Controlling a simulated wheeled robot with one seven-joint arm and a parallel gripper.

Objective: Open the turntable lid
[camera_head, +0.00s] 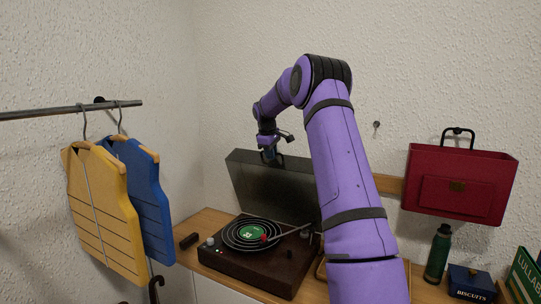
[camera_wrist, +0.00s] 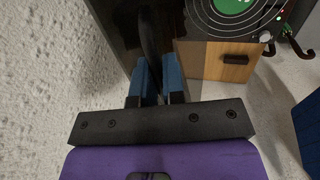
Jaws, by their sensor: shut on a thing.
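The turntable (camera_head: 258,262) is a dark box with a black record and green label, on the wooden cabinet. Its dark, smoky lid (camera_head: 285,185) stands raised, close to upright, at the turntable's back; my arm covers its right part. My gripper (camera_head: 270,156) is at the lid's upper edge. In the wrist view, the blue fingers of my gripper (camera_wrist: 157,85) are shut on a dark curved handle (camera_wrist: 150,40) on the lid. The record (camera_wrist: 236,10) also shows at the top of the wrist view.
A yellow vest (camera_head: 103,205) and a blue vest (camera_head: 150,200) hang from a rail at left. A red bag (camera_head: 460,175) hangs on the wall at right. A green bottle (camera_head: 438,255) and a biscuit box (camera_head: 470,283) stand on the right.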

